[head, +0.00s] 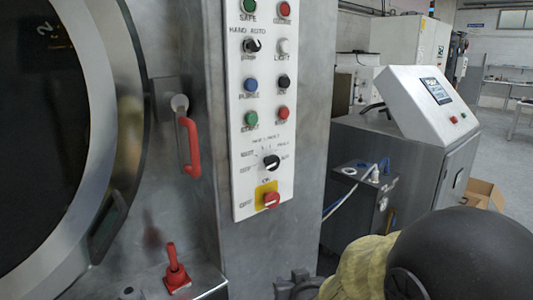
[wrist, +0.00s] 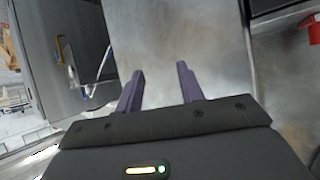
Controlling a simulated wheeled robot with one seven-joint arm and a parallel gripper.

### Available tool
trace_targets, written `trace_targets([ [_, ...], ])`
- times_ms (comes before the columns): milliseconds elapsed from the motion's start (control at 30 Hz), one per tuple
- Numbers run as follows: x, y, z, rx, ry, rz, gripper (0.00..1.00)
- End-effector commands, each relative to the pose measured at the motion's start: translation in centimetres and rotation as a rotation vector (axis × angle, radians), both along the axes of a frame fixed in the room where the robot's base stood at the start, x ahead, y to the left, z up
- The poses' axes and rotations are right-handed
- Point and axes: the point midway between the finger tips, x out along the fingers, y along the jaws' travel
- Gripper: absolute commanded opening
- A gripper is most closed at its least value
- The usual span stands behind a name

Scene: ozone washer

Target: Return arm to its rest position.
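My gripper (wrist: 160,88) shows in the wrist view with its two purple fingers apart and nothing between them. It faces a bare grey metal surface of the washer. In the head view my arm is at the lower right, with a black rounded joint and a yellowish sleeve; the fingertips cannot be made out there. The washer's control panel (head: 262,130) stands upright in the middle of the head view, with buttons and knobs.
A round dark door (head: 40,130) is at the left, with a red handle (head: 190,146) beside it. A red lever (head: 176,272) sits below. A grey cabinet with a sloped white console (head: 425,100) stands at the right, and a cardboard box (head: 484,193) lies behind it.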

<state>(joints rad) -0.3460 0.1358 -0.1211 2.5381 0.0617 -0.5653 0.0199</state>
Motion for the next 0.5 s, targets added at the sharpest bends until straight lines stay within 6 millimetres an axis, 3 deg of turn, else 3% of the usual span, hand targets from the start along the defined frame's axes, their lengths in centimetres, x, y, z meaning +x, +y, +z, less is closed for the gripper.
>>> trace_targets([
  [200, -4.3, -4.3, -3.6, -0.047, 0.307, -0.064, 0.38],
  [500, -10.7, -7.9, -6.0, -0.081, 0.637, -0.118, 0.38],
])
